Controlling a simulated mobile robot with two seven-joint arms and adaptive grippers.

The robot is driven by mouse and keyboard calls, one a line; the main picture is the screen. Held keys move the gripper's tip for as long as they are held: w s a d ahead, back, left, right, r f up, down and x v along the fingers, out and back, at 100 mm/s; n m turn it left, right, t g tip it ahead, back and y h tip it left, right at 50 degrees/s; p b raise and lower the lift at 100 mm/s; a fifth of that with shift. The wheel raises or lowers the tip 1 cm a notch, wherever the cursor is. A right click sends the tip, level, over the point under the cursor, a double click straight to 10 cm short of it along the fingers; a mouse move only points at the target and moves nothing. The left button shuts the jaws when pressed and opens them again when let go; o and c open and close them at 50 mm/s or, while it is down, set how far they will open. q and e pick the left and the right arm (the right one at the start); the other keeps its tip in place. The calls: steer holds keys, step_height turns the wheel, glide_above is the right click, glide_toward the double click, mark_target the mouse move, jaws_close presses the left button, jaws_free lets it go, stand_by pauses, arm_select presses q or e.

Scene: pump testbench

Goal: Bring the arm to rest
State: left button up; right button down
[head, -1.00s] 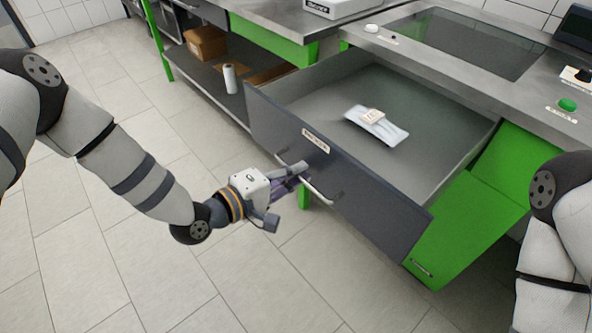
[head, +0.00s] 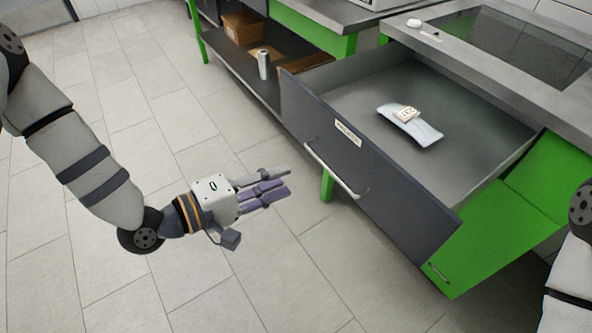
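My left arm comes in from the left, and its gripper (head: 264,190) hangs over the floor in front of the drawer. The gripper is open and empty, with its fingers stretched out to the right. It is apart from the bar handle (head: 336,168) on the drawer. The dark grey drawer (head: 385,192) is pulled out. A pale packet (head: 422,130) with a small labelled piece (head: 406,114) on it lies inside. Part of my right arm shows at the right edge; its gripper is out of view.
A steel worktop (head: 490,75) with a dark inset panel stands behind the drawer. A green cabinet front (head: 490,220) is below right. A lower shelf holds a cardboard box (head: 243,27) and a white roll (head: 264,64). The tiled floor (head: 130,110) at left is clear.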

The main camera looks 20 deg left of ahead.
arm_select(q)
steer(key=shift+s+a, duration=0.1)
steer(key=shift+s, duration=0.05)
